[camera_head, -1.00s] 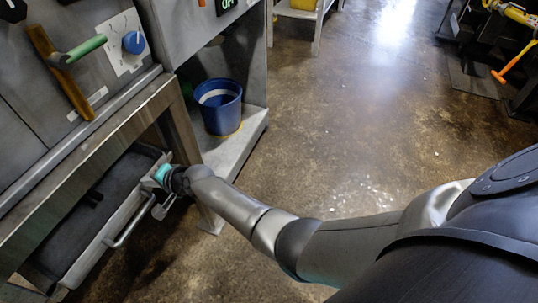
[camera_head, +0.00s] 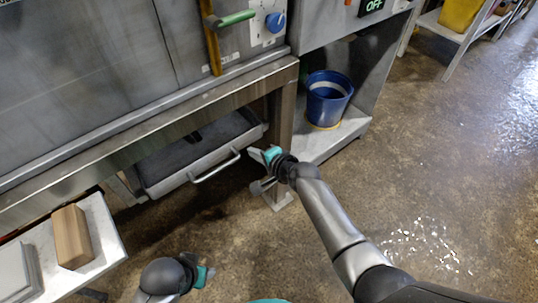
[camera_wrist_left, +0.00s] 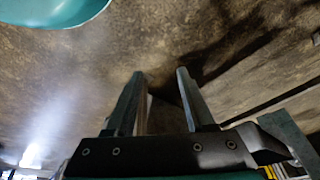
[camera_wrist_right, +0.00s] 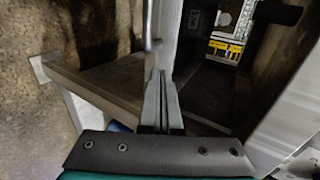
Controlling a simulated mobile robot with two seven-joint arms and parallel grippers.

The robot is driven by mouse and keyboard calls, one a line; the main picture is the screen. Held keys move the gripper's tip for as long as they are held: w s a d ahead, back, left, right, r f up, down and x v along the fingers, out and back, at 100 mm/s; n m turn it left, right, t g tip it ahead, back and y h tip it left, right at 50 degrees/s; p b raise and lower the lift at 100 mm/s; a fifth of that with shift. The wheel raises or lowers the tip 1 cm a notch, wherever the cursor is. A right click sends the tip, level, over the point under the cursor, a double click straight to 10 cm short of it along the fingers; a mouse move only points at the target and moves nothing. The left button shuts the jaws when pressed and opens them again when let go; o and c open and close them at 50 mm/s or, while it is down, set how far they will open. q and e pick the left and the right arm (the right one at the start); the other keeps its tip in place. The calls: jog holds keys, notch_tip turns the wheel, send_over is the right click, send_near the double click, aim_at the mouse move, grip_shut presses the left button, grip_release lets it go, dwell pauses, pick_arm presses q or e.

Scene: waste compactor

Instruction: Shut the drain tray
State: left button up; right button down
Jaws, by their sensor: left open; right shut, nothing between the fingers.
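The drain tray (camera_head: 205,160) is a shallow grey metal tray with a dark inside and a bar handle (camera_head: 216,167) on its front. It sits low under the machine's bench, and its inside shows, so it stands at least partly out. My right gripper (camera_head: 258,155) is shut and empty, close to the right end of the tray front; I cannot tell if it touches. Its closed fingers (camera_wrist_right: 160,100) show in the right wrist view beside metal edges. My left gripper (camera_head: 208,276) is low at the bottom of the head view, away from the tray; its open fingers (camera_wrist_left: 160,100) hold nothing over the floor.
A bench leg (camera_head: 279,130) stands just right of the tray. A blue bucket (camera_head: 328,98) sits on a low shelf to the right. A pale side table (camera_head: 100,235) with a brown block (camera_head: 71,237) stands at lower left. The floor (camera_head: 440,180) at right is clear.

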pick_arm(q)
jog(key=s+a+f+g+p, duration=0.1)
jog(key=s+f+p, duration=0.2)
jog(key=f, duration=0.4)
jog(key=shift+s+a+f+p, duration=0.35)
jog(key=shift+s+f, duration=0.05)
jog(key=shift+s, duration=0.05)
pick_arm(e)
jog(key=v, duration=0.6)
jog(key=shift+s+d+r, duration=0.15)
jog(key=shift+s+d, duration=0.05)
jog(key=shift+s, duration=0.05)
